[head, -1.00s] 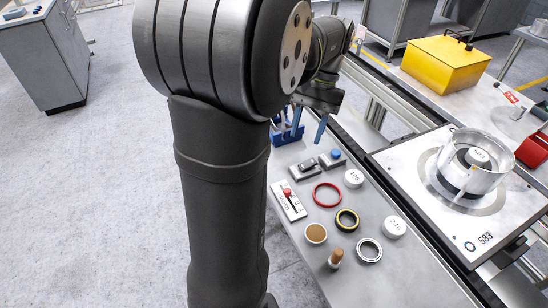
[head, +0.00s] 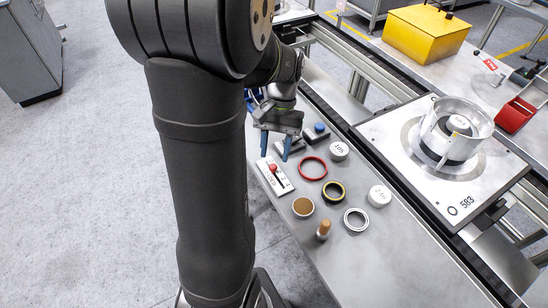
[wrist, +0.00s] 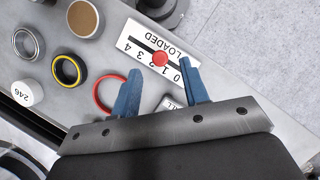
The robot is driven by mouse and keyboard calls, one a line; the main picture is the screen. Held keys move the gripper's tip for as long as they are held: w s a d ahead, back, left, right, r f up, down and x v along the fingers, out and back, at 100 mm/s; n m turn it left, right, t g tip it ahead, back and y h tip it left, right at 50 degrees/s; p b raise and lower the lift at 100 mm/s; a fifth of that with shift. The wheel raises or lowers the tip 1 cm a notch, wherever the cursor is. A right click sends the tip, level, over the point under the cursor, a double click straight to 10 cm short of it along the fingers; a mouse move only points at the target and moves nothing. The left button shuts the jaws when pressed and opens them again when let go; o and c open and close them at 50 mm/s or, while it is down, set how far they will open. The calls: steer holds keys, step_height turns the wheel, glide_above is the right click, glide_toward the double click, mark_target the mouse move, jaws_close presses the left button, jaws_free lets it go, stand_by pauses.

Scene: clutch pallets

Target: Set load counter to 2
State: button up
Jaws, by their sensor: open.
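The load counter (head: 276,178) is a white plate marked LOADED with a row of numbers, lying on the bench. Its red knob (wrist: 159,59) sits along the number row; it covers part of the scale, so I cannot tell its exact setting. My gripper (head: 276,154) has blue fingers, open and empty, hanging above the bench just behind the counter in the head view. In the wrist view my gripper (wrist: 159,68) has its fingertips spread to either side of the knob's line of sight, apart from it.
A red ring (head: 313,168), a yellow-black ring (head: 333,192), a silver ring (head: 356,219), white weights (head: 379,195), a brown-topped cup (head: 303,207) and a wooden-handled stamp (head: 323,231) crowd the bench nearby. A blue-button box (head: 319,131) is behind. The front bench surface is clear.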

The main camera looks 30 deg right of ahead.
mark_target(275, 168)
steer(key=shift+x, duration=1.45)
steer(key=shift+c, duration=0.4)
jaws_close()
steer(key=shift+s, duration=0.45)
steer(key=shift+o, duration=0.4)
jaws_free()
steer(key=shift+w, duration=0.1)
steer(key=v, duration=1.7)
steer(key=shift+r, duration=0.25)
